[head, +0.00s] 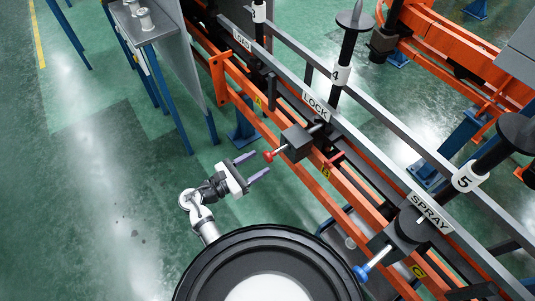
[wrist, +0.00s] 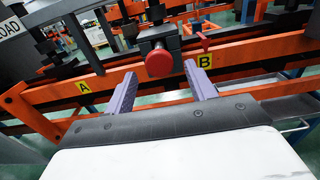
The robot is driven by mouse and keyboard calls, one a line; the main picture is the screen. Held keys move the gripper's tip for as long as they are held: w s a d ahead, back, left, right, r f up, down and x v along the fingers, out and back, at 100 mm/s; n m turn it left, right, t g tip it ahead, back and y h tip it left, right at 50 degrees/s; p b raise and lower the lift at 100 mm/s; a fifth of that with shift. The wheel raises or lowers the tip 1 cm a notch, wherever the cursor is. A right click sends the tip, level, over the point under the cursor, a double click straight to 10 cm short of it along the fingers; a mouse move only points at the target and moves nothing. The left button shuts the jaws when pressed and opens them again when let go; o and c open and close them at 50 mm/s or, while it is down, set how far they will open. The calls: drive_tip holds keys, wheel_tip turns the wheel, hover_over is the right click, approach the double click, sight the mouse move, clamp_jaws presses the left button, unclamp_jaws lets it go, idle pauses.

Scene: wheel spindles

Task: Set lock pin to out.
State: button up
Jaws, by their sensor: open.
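The lock pin is a red round knob (head: 268,155) on a short metal rod that comes out of a dark block (head: 296,141) below the LOCK label (head: 315,105). In the wrist view the red knob (wrist: 159,63) faces me, centred a little beyond the fingertips. My gripper (head: 252,166) is open and empty, with its two purple fingers pointing at the knob. The fingers also show in the wrist view (wrist: 160,80), one on each side of the knob's line. I see a gap between the fingertips and the knob in the head view.
Orange rails (head: 345,190) with yellow letter tags run behind the knob. A small red handle (head: 334,160) stands right of the block. A blue knob (head: 361,272) sits below the SPRAY label (head: 430,211). A grey table (head: 150,30) stands at upper left. Green floor is clear at left.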

sight(266, 158)
drive_tip(key=x, duration=0.5)
drive_tip(key=shift+p, duration=0.3)
clamp_jaws()
drive_tip(key=p+v, duration=0.2)
drive_tip(key=v, duration=0.1)
drive_tip(key=shift+s+a+r, duration=0.1)
drive_tip(key=shift+s+a, duration=0.05)
drive_tip(key=shift+a, duration=0.05)
